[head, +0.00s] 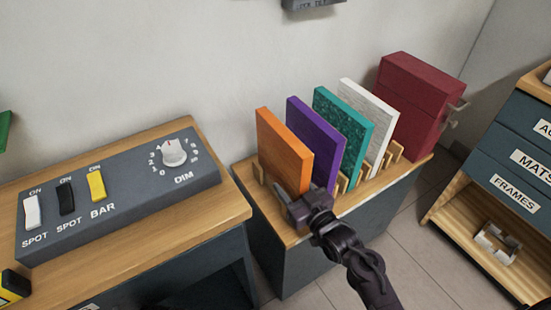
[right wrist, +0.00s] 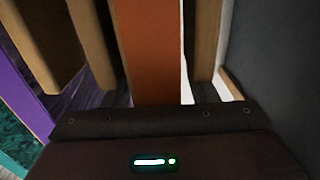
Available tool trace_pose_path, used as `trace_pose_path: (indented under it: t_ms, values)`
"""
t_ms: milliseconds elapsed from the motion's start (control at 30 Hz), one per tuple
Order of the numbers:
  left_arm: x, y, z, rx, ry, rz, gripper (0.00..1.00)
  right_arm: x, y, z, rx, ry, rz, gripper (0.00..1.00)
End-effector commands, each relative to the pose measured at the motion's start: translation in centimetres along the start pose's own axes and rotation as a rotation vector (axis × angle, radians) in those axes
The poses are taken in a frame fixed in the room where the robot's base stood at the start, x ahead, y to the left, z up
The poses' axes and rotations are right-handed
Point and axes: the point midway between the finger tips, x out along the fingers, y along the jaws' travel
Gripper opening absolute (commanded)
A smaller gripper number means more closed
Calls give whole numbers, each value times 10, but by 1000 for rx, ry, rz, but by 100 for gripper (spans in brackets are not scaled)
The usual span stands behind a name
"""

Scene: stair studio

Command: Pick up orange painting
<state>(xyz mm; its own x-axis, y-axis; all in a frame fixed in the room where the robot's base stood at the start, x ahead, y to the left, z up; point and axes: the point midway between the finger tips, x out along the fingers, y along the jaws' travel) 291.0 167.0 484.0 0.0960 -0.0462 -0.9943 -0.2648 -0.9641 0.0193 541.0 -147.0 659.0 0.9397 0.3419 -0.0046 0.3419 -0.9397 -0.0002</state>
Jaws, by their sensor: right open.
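The orange painting (head: 282,150) stands upright in a wooden rack on the cabinet, leftmost in a row of panels in the head view. My right gripper (head: 303,203) is at its lower front edge. In the right wrist view the orange panel's edge (right wrist: 148,50) rises straight ahead, in the middle above the dark gripper body. The right gripper is open; its fingertips are hard to make out, and I cannot tell whether it touches the panel. My left gripper is not in view.
A purple panel (head: 314,138), a teal panel (head: 342,128) and a white panel (head: 367,115) stand close by in the rack. A red box (head: 415,95) is behind them. A control panel (head: 110,205) sits on the left cabinet; drawers (head: 520,165) stand at right.

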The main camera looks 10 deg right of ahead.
Motion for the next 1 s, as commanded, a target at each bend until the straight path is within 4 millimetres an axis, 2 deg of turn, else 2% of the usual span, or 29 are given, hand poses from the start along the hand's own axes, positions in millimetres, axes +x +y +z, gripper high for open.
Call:
trace_pose_path:
  t_ms: [267,667,1000]
  values:
    - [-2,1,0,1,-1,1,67,-1,0,0,0,-1,1,53]
    - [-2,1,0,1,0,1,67,-1,0,0,-1,-1,1,0]
    - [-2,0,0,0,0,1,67,0,0,-1,-1,2,1,0]
